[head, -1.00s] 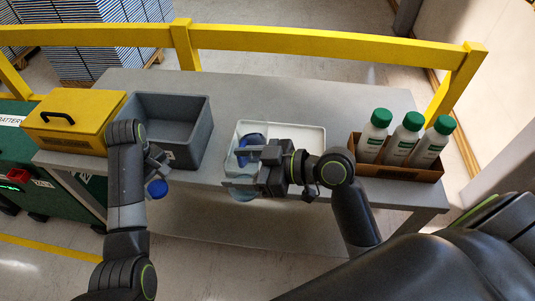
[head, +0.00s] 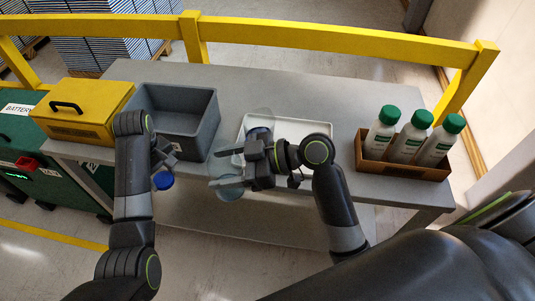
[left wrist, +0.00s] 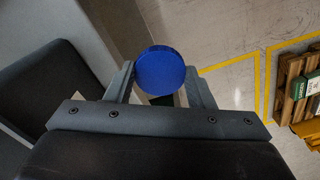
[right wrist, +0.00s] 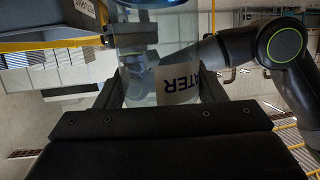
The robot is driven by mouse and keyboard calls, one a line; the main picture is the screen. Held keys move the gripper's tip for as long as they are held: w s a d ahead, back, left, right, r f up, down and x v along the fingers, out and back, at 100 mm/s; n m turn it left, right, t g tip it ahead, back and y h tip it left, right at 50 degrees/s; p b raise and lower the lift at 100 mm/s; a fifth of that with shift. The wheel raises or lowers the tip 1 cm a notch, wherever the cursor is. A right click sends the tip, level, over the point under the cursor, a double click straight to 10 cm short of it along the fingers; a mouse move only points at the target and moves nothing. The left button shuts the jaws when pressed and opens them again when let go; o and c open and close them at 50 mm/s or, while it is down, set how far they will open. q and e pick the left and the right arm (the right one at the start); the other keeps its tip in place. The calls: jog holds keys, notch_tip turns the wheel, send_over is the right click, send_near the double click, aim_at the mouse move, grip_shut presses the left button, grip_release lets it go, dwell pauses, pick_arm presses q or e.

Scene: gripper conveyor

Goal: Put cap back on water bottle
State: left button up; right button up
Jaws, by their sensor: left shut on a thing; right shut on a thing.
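The blue cap (head: 162,182) is in my left gripper (head: 161,171), in front of the grey bin. In the left wrist view the round blue cap (left wrist: 160,70) sits between the two fingertips. My right gripper (head: 236,168) is shut on the clear water bottle (head: 229,190), near the table's front edge by the white tray. The right wrist view shows the bottle (right wrist: 136,62) between the fingers with a pale label reading WATER. The fingers and wrist hide part of the bottle, and I cannot tell its exact tilt. Cap and bottle are apart.
A white tray (head: 318,127) lies behind my right gripper. A grey bin (head: 205,118) and a yellow box (head: 85,105) stand left. A brown box (head: 440,172) holds several green-capped bottles at right. A yellow rail (head: 330,40) runs behind the table (head: 300,85).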

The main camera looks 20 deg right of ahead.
jog(key=s+d+r+m+t+h, duration=0.1)
jog(key=s+d+r+m+t, duration=0.1)
jog(key=d, duration=1.1)
jog(key=shift+d+m+t+h, duration=0.25)
jog(key=shift+m+t+h, duration=0.05)
jog(key=shift+t, duration=0.1)
jog(key=shift+r, duration=0.2)
